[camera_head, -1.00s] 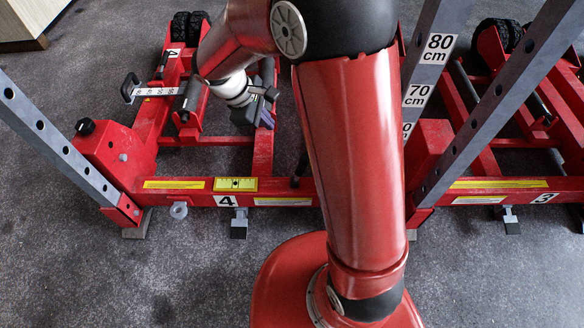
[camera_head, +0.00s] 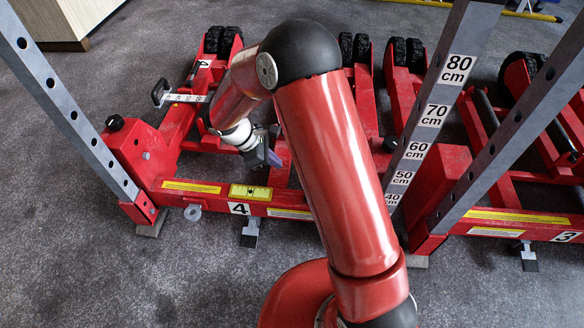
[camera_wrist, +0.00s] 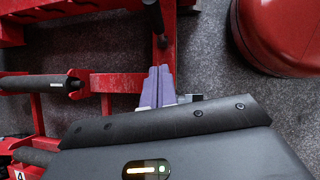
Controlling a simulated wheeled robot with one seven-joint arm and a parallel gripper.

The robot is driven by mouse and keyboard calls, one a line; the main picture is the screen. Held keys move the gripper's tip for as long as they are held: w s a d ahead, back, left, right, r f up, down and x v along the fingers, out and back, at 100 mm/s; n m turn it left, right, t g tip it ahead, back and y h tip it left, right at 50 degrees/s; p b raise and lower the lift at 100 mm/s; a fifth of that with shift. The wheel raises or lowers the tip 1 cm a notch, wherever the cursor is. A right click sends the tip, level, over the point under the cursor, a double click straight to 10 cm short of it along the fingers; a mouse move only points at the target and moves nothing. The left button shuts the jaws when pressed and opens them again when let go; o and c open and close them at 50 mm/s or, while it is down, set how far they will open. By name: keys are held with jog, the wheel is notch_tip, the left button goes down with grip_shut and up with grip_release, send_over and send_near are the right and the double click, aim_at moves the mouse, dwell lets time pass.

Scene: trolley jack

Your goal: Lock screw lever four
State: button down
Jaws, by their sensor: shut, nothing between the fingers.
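The red trolley jack marked 4 (camera_head: 175,190) stands at the left in the head view, with its number plate on the front beam. My gripper (camera_head: 274,160) is over the jack's frame, just behind that beam. In the wrist view my gripper (camera_wrist: 160,70) has its two purple fingers together, empty. A black rod-like lever (camera_wrist: 154,18) stands at a red beam (camera_wrist: 163,50) just beyond the fingertips, apart from them as far as I can tell. I cannot tell for certain that it is screw lever four. My arm hides the right part of this jack in the head view.
A grey post with height marks (camera_head: 433,115) rises right of my arm. A holed grey post (camera_head: 70,110) stands at the left. Jack 3 (camera_head: 520,225) is at the right. A pedal-like bracket (camera_head: 249,233) hangs below label 4. The grey floor in front is clear.

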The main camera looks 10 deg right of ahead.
jog(key=d+r+x, duration=0.1)
jog(key=d+x, duration=0.1)
jog(key=x, duration=1)
jog(key=shift+s+d+r, duration=0.2)
jog(key=shift+r, duration=0.05)
jog(key=shift+d, duration=0.1)
jog(key=d+y, duration=0.1)
jog(key=s+d+y, duration=0.1)
jog(key=d, duration=0.1)
jog(key=shift+d+t+y+b, duration=0.15)
jog(key=shift+t+y+b, duration=0.2)
jog(key=shift+t+y, duration=0.05)
jog(key=s+d+f+b, duration=0.2)
jog(key=d+f+b, duration=0.2)
jog(key=d, duration=0.3)
jog(key=shift+s+d+f+b, duration=0.25)
jog(key=shift+s+f+b, duration=0.1)
jog(key=shift+b, duration=0.1)
